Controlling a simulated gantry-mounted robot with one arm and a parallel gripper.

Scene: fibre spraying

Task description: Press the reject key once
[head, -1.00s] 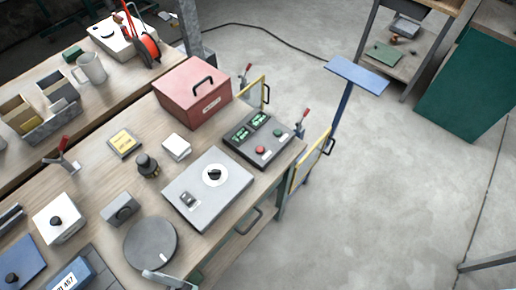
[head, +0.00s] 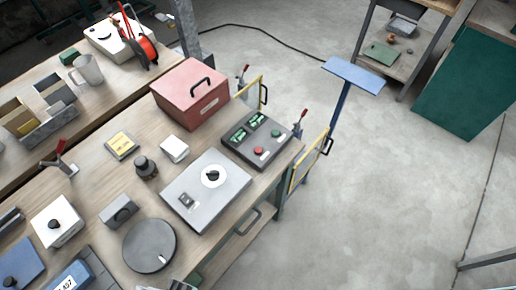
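A dark control box (head: 240,153) stands near the right end of the bench in the head view. It has two small lit green displays, a red round key (head: 258,150) and a green round key (head: 276,133). Their labels are too small to read, so I cannot tell which is the reject key. Nothing touches either key. A grey and dark piece at the bottom edge seems to be my gripper (head: 181,285), mostly cut off by the frame. It is well below and left of the control box. I cannot see its fingers clearly.
A grey box with a rotary knob (head: 207,187) stands just left of the control box. A red lidded box (head: 192,93) is behind it. A round grey disc (head: 149,245) lies near the front. Red-handled clamps (head: 300,122) and a yellow-framed gate (head: 309,161) border the right side.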

